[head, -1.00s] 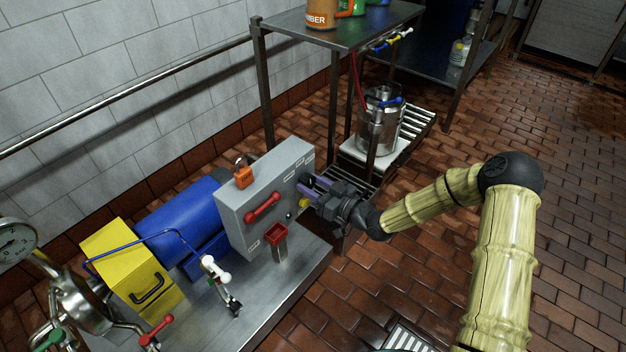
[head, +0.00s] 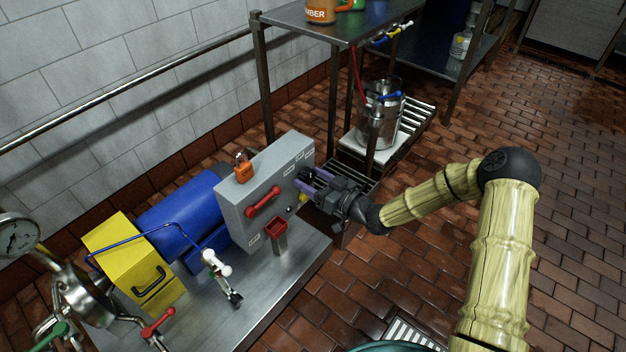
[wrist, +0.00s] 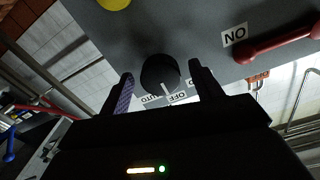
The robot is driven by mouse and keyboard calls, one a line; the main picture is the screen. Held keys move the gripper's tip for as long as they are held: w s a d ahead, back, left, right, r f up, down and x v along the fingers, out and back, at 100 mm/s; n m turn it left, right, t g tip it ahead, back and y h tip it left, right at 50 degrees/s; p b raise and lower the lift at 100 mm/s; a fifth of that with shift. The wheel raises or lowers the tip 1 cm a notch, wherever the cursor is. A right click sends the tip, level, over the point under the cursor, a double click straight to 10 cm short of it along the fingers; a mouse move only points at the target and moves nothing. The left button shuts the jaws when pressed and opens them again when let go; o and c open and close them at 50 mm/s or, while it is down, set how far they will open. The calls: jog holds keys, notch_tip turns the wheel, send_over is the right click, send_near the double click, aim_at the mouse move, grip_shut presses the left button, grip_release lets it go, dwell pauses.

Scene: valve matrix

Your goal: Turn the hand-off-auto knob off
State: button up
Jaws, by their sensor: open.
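The hand-off-auto knob (wrist: 160,73) is a black round dial on the grey control box (head: 237,213). In the wrist view it sits between my two open fingers, with a visible gap on each side. Its white pointer line faces the OFF label (wrist: 168,97). An AUTO label (wrist: 144,103) is beside that, and a further label is partly hidden by a finger. My gripper (head: 304,180) is at the right part of the box front, where its fingers mostly hide the knob in the head view.
A yellow button (wrist: 114,3) is near the knob. A red lever handle (head: 263,201) with an ON label (wrist: 235,36) is on the same panel. A shelf rack (head: 335,30) stands behind.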

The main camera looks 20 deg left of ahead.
jog(key=p+v, duration=0.4)
jog(key=v, duration=1.3)
jog(key=shift+d, duration=0.25)
jog(key=shift+f, duration=0.1)
